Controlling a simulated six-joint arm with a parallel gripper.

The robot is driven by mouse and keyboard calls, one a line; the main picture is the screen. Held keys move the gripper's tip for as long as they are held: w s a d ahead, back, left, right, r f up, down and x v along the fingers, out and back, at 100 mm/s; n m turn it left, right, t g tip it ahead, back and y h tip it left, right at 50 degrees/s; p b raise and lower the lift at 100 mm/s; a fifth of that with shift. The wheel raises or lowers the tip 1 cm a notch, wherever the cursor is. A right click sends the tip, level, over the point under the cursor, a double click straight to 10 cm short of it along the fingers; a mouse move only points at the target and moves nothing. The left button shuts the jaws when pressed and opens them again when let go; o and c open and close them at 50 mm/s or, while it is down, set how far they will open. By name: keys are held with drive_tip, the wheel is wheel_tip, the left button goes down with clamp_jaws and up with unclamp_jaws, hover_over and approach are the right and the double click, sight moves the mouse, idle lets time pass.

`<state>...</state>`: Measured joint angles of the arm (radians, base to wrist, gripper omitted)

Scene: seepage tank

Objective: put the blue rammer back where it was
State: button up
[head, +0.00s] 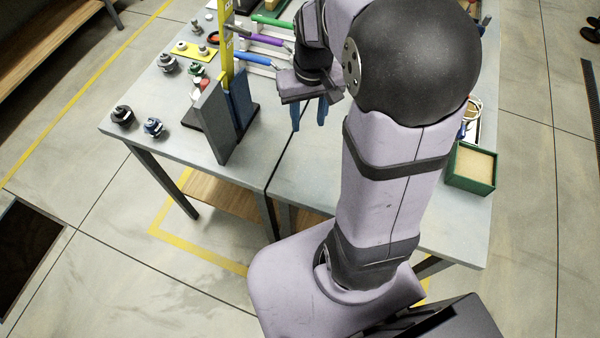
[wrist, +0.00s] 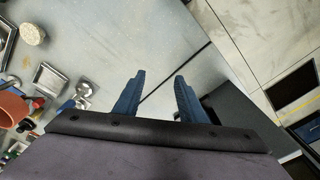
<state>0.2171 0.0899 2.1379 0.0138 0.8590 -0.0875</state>
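A tool with a blue handle (head: 229,57), which looks like the blue rammer, lies on a pale rack in the head view, beside a purple-handled tool (head: 258,40) and a green-handled tool (head: 271,21). Its right end is near or behind my gripper's body, so I cannot see all of it. My gripper (head: 309,122) points down over the table, to the right of and nearer than the blue handle. In the wrist view my gripper (wrist: 160,76) has its two blue fingers apart, with only bare tabletop between them.
A grey upright panel (head: 213,122) and a yellow scale post (head: 227,40) stand left of my gripper. Small dark-capped fittings (head: 122,115) sit at the left. A green box (head: 471,167) stands at the right. An orange-brown cup (wrist: 12,108) shows in the wrist view.

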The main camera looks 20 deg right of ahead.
drive_tip(key=s+a+f+n, duration=0.1)
drive_tip(key=s+a+f, duration=0.3)
drive_tip(key=s+a, duration=0.3)
drive_tip(key=s, duration=0.4)
drive_tip(key=shift+n+g, duration=0.3)
drive_tip(key=shift+f, duration=0.1)
idle(0.4)
